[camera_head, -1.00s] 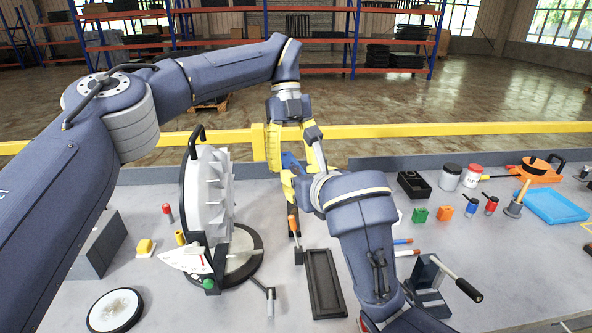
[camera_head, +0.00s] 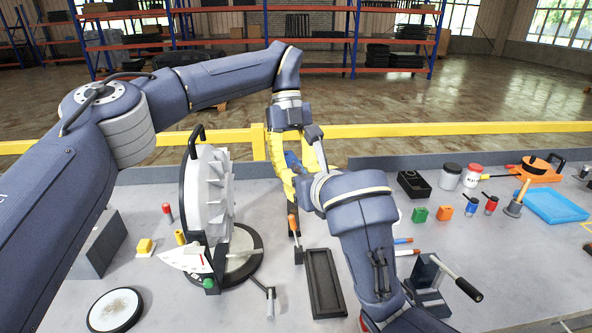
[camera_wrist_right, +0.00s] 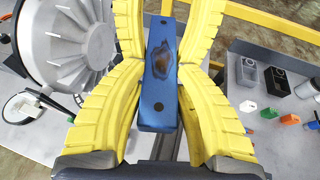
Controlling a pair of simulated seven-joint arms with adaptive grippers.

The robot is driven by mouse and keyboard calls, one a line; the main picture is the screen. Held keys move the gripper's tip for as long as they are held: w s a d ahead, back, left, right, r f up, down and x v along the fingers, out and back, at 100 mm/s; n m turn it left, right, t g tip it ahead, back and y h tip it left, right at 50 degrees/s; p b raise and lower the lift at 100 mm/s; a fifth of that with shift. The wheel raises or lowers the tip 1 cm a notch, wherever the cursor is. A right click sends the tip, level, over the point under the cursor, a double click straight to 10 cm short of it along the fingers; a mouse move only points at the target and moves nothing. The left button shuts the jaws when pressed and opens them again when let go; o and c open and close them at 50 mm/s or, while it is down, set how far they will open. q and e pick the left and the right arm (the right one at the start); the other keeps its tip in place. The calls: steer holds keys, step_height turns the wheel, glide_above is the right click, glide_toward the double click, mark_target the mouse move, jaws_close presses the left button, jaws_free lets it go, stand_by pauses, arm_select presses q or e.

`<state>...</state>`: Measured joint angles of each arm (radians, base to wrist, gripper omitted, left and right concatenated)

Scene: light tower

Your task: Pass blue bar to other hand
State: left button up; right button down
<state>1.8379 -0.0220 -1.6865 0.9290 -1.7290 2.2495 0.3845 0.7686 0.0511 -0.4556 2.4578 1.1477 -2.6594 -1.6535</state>
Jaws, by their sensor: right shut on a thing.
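The blue bar (camera_head: 292,160) is raised above the bench between my two grippers, partly hidden by yellow fingers in the head view. In the right wrist view the bar (camera_wrist_right: 159,90) has a dark patch and dark round spots on its face. My right gripper (camera_wrist_right: 161,68) is shut on the bar, one finger along each side. My left gripper (camera_head: 295,152) comes down from above with its yellow fingers spread on either side of the bar. In the right wrist view its fingers reach in from the top, with a gap at the left side of the bar.
A grey finned wheel on a stand (camera_head: 211,190) is left of the grippers. A black tray (camera_head: 322,283) lies below them. A crank-handled device (camera_head: 432,275), small coloured parts, jars and a blue tray (camera_head: 552,206) are to the right. A yellow rail (camera_head: 440,130) runs behind the bench.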

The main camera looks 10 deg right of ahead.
arm_select(q)
steer(key=shift+d, duration=0.1)
steer(key=c, duration=0.4)
arm_select(e)
steer(key=shift+a, duration=0.2)
arm_select(q)
jaws_close()
arm_select(e)
steer(key=c, duration=0.9)
jaws_free()
steer(key=shift+d+r, duration=0.1)
